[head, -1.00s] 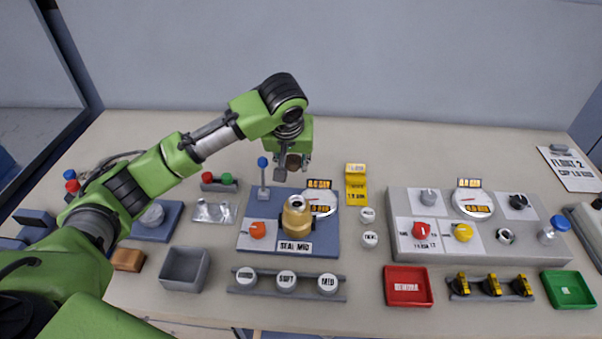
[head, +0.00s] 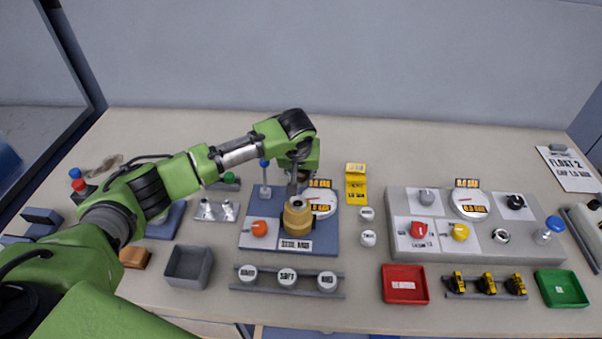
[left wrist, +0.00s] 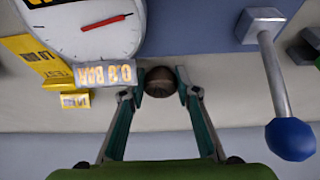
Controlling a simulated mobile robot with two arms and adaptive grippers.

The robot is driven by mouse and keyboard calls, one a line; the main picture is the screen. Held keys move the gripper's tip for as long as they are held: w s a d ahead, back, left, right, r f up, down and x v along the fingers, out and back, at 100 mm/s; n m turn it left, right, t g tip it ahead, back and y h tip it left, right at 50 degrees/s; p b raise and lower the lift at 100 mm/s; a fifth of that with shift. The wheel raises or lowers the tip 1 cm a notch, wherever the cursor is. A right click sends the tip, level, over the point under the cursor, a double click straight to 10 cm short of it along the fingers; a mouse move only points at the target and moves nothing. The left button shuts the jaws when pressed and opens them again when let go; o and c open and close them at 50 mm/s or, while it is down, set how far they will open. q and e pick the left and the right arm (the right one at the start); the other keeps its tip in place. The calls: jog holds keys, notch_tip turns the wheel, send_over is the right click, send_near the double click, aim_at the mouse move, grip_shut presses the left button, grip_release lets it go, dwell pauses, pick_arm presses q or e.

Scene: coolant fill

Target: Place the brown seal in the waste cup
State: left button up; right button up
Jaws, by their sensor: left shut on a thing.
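My left gripper (head: 294,186) is low, just behind the brass neck (head: 297,222) on the blue seal station as seen in the head view. In the left wrist view the fingertips (left wrist: 160,90) are closed on the sides of a small dark brown round seal (left wrist: 160,82). In the head view the seal cannot be made out behind the gripper. A grey open-topped square container (head: 188,266), which looks empty, stands at the front left, well apart from the gripper. I see no label marking it as the waste cup. My right gripper is not in view.
A blue-knobbed lever (head: 264,180) stands close left of the gripper, and a round gauge (head: 319,204) is close right. White caps sit on a rack (head: 287,281) in front. A red tray (head: 405,285) and a grey panel (head: 480,251) lie to the right.

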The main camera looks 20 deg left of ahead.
pick_arm(q)
jog(key=o, duration=0.6)
jog(key=shift+f, duration=0.1)
jog(key=shift+o, duration=1.3)
